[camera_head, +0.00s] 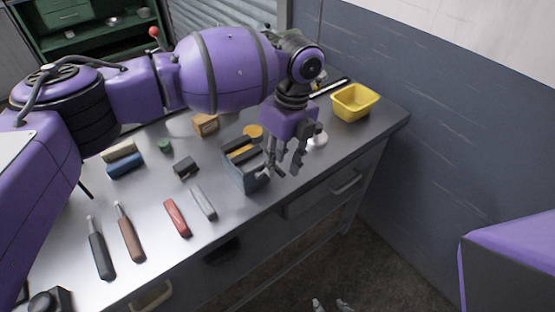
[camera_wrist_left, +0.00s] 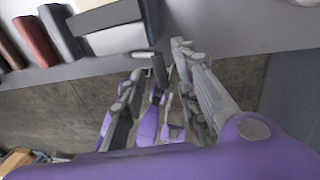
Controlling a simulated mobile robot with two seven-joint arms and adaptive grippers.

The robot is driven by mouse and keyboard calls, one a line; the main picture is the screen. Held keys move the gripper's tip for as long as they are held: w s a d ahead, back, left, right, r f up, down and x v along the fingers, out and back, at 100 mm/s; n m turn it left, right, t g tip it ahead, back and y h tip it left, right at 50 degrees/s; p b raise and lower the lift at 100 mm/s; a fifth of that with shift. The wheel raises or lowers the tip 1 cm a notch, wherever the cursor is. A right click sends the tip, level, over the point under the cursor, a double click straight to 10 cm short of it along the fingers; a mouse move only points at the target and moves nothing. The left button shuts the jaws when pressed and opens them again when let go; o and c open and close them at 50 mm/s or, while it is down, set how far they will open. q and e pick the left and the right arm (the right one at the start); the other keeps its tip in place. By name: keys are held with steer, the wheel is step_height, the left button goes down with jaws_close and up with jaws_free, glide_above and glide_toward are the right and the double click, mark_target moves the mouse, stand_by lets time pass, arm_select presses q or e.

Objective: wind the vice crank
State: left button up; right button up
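The vice (camera_head: 238,172) is a grey-blue block with dark jaws at the bench's front edge. It also shows at the top of the left wrist view (camera_wrist_left: 118,38). Its grey crank (camera_wrist_left: 158,68) sticks out from the front, between my left fingertips in the left wrist view. My left gripper (camera_head: 285,162) points down beside the vice's front right. Its fingers are apart, with gaps to the crank; contact cannot be told. Part of the crank is hidden by the fingers in the head view. Grey tips at the bottom edge look like my right gripper (camera_head: 331,304), mostly out of frame.
The metal bench (camera_head: 150,235) holds a yellow bin (camera_head: 355,102) at the far right and several tools, with a red-handled one (camera_head: 177,218) left of the vice. Small blocks lie behind. A blue-grey wall (camera_head: 450,120) bounds the right. Open floor lies in front.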

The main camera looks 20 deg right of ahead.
arm_select(q)
step_height(320, 180, up, 12)
steer(key=d, duration=0.1)
steer(key=shift+w+d+f, duration=0.15)
steer(key=shift+w+d, duration=0.2)
steer(key=shift+d, duration=0.05)
